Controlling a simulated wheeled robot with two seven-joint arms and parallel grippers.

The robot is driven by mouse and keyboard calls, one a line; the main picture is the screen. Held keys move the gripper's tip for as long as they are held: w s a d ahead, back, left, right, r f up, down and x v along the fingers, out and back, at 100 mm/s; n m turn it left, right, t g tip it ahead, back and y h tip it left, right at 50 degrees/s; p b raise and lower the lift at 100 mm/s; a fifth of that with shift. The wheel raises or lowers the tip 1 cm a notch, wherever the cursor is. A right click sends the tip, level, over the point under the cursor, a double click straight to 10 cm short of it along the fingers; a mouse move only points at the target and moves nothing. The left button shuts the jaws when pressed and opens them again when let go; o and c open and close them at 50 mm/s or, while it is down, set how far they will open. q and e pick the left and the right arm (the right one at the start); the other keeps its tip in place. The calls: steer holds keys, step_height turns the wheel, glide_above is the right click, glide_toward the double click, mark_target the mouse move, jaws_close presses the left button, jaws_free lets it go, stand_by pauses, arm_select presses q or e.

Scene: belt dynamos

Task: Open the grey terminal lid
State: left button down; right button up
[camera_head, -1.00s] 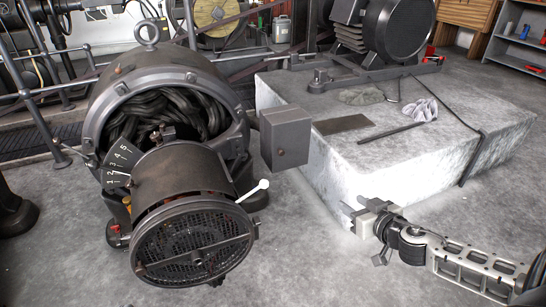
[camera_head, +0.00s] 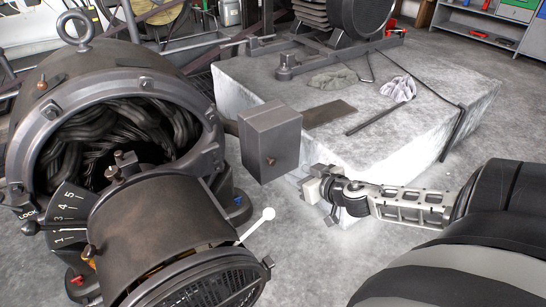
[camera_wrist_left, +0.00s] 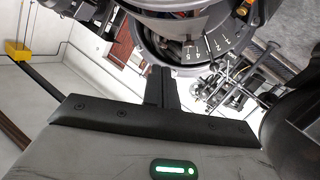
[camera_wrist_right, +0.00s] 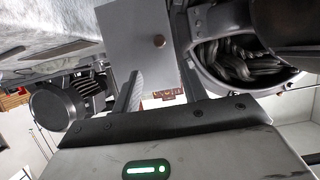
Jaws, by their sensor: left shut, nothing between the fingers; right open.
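The grey terminal box (camera_head: 270,142) juts from the right side of the dynamo (camera_head: 115,125). Its front lid (camera_head: 283,150) appears closed and carries a small brown knob (camera_head: 270,161). The lid face (camera_wrist_right: 125,35) and knob (camera_wrist_right: 159,41) also show in the right wrist view. My right gripper (camera_head: 308,184) is open and empty, below and to the right of the box, its fingers (camera_wrist_right: 160,85) apart and pointing toward the box. Any contact cannot be made out. My left gripper (camera_wrist_left: 162,75) is shut and empty, facing the dynamo's numbered scale (camera_wrist_left: 205,48); the head view does not show it.
A white-knobbed lever (camera_head: 267,214) stands out from the dynamo's front drum, below the box. A pale concrete plinth (camera_head: 420,130) with a cloth (camera_head: 398,89) and a loose bar lies behind my right gripper. Grey floor is open between the dynamo and the plinth.

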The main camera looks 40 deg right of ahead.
mark_target(274, 163)
steer(key=b+x, duration=0.3)
steer(key=x, duration=0.8)
steer(key=shift+w+d+f, duration=0.1)
steer(key=shift+w+f, duration=0.25)
steer(key=shift+w, duration=0.35)
arm_select(q)
steer(key=shift+d+r+n+t+h, duration=0.5)
steer(key=shift+r+n+h, duration=0.2)
steer(key=shift+r, duration=0.1)
arm_select(e)
steer(key=shift+c, duration=0.3)
jaws_close()
arm_select(q)
steer(key=shift+w+f+b, duration=0.1)
steer(key=shift+f+b, duration=0.05)
steer(key=shift+b, duration=0.15)
